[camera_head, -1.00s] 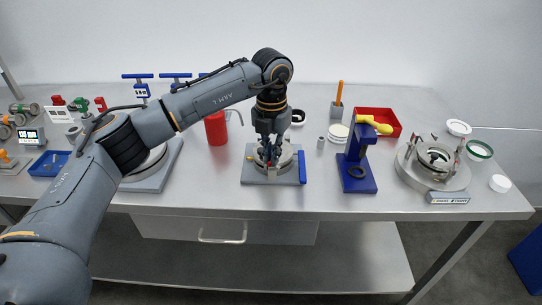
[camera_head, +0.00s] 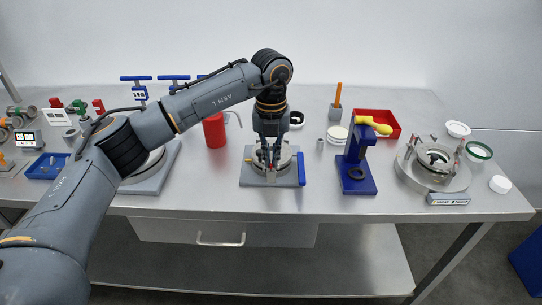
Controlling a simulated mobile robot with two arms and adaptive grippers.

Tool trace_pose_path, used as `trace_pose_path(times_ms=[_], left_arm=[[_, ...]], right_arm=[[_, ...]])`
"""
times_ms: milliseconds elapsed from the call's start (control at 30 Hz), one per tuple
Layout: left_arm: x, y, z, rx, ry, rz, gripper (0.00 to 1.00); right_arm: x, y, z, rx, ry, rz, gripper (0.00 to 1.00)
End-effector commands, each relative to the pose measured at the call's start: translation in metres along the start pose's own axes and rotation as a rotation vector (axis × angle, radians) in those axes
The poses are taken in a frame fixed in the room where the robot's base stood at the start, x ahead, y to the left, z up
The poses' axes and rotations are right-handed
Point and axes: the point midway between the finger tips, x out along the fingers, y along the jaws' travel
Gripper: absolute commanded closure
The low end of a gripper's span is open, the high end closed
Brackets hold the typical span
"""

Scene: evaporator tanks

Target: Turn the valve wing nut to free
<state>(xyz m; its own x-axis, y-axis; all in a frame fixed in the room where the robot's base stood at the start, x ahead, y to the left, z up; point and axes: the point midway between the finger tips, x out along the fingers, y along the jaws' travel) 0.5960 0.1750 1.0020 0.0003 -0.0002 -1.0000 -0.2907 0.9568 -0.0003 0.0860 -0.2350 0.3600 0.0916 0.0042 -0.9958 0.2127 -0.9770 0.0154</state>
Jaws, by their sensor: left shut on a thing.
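My left gripper (camera_head: 270,158) points straight down over the round metal fitting on a grey base plate (camera_head: 257,180) in the middle of the table. It is shut on a small part at the centre of that fitting, where the valve wing nut would be. The fingers cover most of the nut, so its shape and angle cannot be told. A blue bar (camera_head: 301,169) stands at the right edge of the plate. My right gripper is not in view.
A red cylinder (camera_head: 214,131) stands left behind the plate. Further right are a red tray (camera_head: 389,115) and a round flanged fitting (camera_head: 407,171). The table's front strip is clear.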

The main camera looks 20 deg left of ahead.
Motion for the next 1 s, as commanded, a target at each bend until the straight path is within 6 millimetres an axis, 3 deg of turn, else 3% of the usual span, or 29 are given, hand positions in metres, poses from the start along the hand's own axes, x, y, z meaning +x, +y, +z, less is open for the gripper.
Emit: trace_pose_path(times_ms=[233,300,367,733,867,1000], left_arm=[[0.001,0.000,0.000,-0.002,0.002,0.001,1.00],[0.001,0.000,0.000,-0.002,0.002,0.001,0.82],[0.001,0.000,0.000,-0.001,0.001,0.001,0.72],[-0.005,0.000,0.000,0.000,-0.001,0.000,0.72],[-0.022,0.000,0.001,-0.001,-0.003,-0.001,0.72],[-0.053,-0.001,0.001,-0.001,-0.004,-0.002,0.72]], right_arm=[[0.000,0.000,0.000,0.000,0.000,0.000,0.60],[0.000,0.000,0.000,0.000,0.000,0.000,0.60],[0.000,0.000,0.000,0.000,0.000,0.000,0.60],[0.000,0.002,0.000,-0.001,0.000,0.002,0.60],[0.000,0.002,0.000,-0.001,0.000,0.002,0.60],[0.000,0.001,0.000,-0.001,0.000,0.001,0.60]])
